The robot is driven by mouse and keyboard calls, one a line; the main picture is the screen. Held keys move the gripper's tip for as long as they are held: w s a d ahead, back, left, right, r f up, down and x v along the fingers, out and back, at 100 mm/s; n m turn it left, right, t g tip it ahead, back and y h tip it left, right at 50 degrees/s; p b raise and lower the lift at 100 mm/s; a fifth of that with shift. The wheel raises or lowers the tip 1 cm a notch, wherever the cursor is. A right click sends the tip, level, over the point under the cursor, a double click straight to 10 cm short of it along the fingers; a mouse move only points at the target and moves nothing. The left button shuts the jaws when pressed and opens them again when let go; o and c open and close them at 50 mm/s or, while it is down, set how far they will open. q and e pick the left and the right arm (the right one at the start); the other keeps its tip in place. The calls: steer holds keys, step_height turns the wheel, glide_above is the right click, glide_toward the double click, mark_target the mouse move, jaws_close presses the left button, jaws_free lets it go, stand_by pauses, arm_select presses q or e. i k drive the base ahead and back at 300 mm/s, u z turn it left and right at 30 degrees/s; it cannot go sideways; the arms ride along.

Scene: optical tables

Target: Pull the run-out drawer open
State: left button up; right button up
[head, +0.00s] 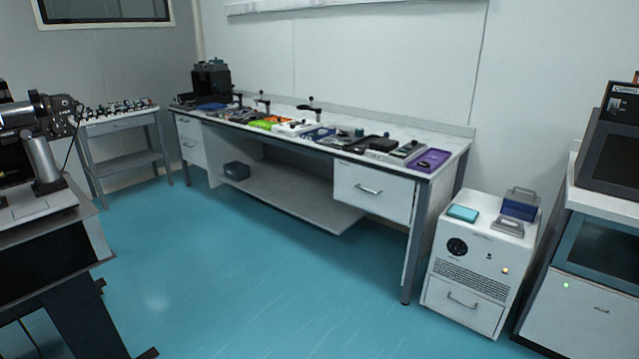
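Several shut drawers are in the head view, and none has a label I can read as run-out. One white drawer (372,191) with a bar handle (368,189) is under the right end of the long bench. Two stacked drawers (190,146) are at the bench's left end. Another drawer (463,301) with a curved handle is low in the white floor unit at the right. A shallow drawer (115,125) is under the small side table's top. Neither of my grippers is in view.
The long bench (450,150) carries tools, trays and a purple tray (432,160) along the back wall. Teal floor (240,270) is open in front of it. A table with optical equipment (45,215) stands at the left, and a cabinet (590,270) at the right.

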mark_target(390, 197)
steer(key=u, duration=0.5)
steer(key=i, duration=2.2)
steer(key=z, duration=0.35)
